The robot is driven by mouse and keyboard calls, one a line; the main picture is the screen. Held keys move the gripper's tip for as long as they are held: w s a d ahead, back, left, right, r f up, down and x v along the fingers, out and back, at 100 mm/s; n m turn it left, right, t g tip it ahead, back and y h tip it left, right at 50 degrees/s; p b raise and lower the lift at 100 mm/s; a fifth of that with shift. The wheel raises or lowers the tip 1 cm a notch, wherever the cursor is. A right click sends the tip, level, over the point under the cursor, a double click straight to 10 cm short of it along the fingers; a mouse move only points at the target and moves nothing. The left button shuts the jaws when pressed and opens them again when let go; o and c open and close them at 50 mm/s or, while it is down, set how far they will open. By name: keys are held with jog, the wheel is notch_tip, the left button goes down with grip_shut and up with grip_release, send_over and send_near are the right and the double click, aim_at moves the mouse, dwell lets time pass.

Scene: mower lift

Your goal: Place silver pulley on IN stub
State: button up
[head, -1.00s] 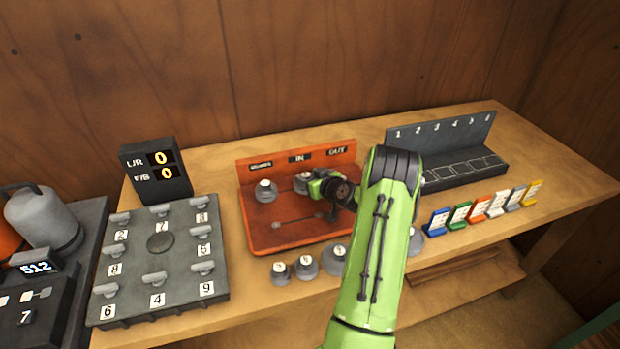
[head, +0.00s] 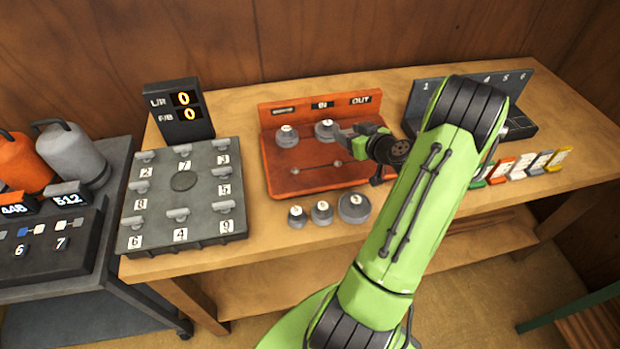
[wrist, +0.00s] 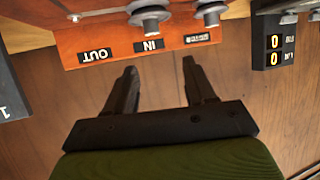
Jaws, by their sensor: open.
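The orange-red board (head: 290,178) has a back wall with IN and OUT labels and a third label too small to read. A silver pulley (head: 326,130) sits upright at the stub below IN; it also shows in the wrist view (wrist: 150,14). A second grey pulley (head: 286,136) sits at the stub to its left, and also shows in the wrist view (wrist: 209,12). My gripper (head: 347,136) is just right of the IN pulley. In the wrist view its jaws (wrist: 160,66) are apart with nothing between them. The OUT stub is partly hidden by my arm in the head view.
Three grey pulleys (head: 321,212) of different sizes stand on the wooden table in front of the board. A numbered grey panel (head: 183,205) and a display reading zeros (head: 180,112) are at left. A numbered rack (head: 520,118) and coloured tags (head: 525,166) are at right.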

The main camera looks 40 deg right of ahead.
jog(key=w+a+r+n+g+y, duration=0.1)
jog(key=a+r+n+g+y, duration=0.3)
jog(key=a, duration=0.9)
jog(key=w+a+r+n+g, duration=0.1)
jog(key=a+r, duration=0.5)
jog(key=a, duration=0.6)
jog(key=s+a+r+m+g, duration=0.1)
jog(key=s+a+r, duration=0.1)
jog(key=s+a, duration=0.3)
jog(key=s+a+r+m+g+h, duration=0.1)
jog(key=s+a, duration=0.4)
jog(key=s, duration=0.8)
jog(key=shift+s+r+m, duration=0.3)
jog(key=shift+s+r, duration=0.05)
jog(key=shift+r, duration=0.15)
jog(key=shift+d, duration=0.1)
